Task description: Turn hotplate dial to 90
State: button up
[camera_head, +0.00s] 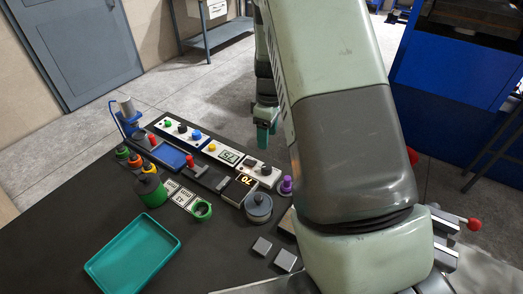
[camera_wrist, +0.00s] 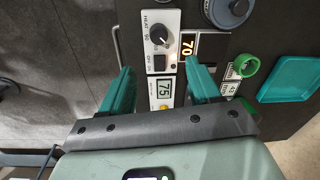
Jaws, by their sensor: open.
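The hotplate dial (camera_wrist: 158,36) is a round black knob with a white pointer line on a white panel, beside the printed words HEAT and 90. In the head view the dial (camera_head: 265,170) sits near the right end of the panel row. An orange readout (camera_wrist: 187,46) beside it shows 70. A dark OFF/ON switch (camera_wrist: 160,62) lies by the dial. My gripper (camera_wrist: 160,68) is open and empty, its teal fingers apart on either side of the panel. In the head view my gripper (camera_head: 265,137) is above and behind the panel, apart from the dial.
A green readout (camera_head: 228,156) shows 75. A grey round pot (camera_head: 258,206) and a purple knobbed item (camera_head: 286,186) stand near the dial. A green tape ring (camera_head: 202,210), a teal tray (camera_head: 133,257) and two grey blocks (camera_head: 285,260) lie on the dark table.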

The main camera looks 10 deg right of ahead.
aim_at(266, 166)
jog(key=f, duration=1.2)
jog(key=shift+s+f, duration=0.15)
jog(key=shift+s, duration=0.05)
jog(key=c, duration=1)
jog(key=shift+c, duration=0.2)
